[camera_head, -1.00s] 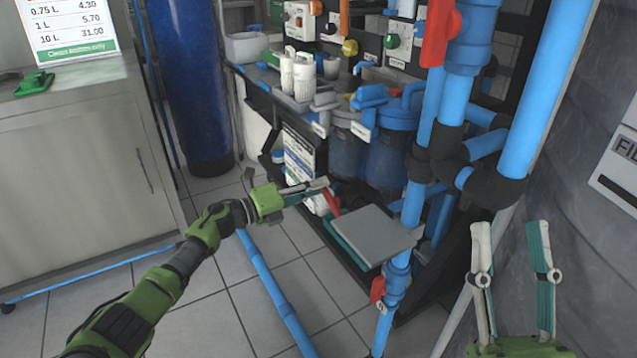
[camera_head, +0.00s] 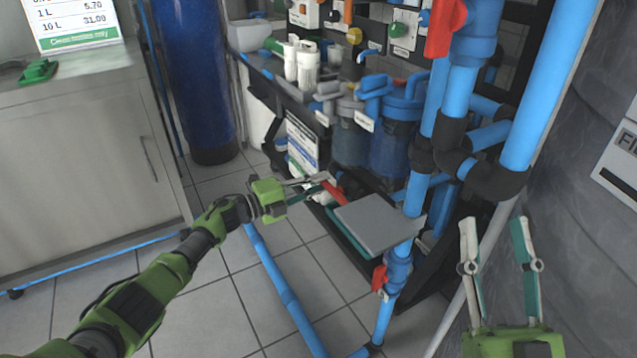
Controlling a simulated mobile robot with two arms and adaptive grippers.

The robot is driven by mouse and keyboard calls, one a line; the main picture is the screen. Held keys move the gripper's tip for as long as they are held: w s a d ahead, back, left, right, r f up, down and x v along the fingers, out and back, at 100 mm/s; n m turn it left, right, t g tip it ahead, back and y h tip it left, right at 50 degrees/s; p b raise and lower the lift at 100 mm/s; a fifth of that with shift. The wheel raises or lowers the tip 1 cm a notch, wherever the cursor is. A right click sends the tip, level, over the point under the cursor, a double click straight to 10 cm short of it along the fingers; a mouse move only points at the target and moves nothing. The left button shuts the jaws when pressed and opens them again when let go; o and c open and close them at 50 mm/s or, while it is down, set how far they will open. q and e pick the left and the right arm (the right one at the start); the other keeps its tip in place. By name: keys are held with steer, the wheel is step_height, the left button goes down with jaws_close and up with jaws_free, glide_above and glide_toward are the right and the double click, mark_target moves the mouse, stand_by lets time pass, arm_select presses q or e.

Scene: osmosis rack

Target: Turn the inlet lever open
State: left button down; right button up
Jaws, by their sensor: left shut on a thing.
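A red lever (camera_head: 334,193) shows low on the rack, just left of a grey flat plate (camera_head: 380,221). My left gripper (camera_head: 322,181) is shut on this red lever; its fingers cover one end, and the lever slants down to the right. Another red lever (camera_head: 380,278) sits on the blue pipe below the plate, and a large red lever (camera_head: 445,27) is on the pipe at top right. No label shows which is the inlet lever. My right gripper (camera_head: 498,236) is open and empty at lower right.
Blue pipes (camera_head: 421,165) stand just right of the plate. Blue filter housings (camera_head: 398,130) are behind it. A blue pipe (camera_head: 280,286) crosses the tiled floor below my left gripper. A steel cabinet (camera_head: 75,170) stands at left; the floor between is mostly clear.

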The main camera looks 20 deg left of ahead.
arm_select(q)
steer(key=c, duration=1.9)
jaws_free()
steer(key=shift+s+a, duration=0.1)
steer(key=shift+a, duration=0.1)
steer(key=v, duration=1.1)
steer(key=shift+s+a, duration=0.2)
steer(key=shift+s, duration=0.05)
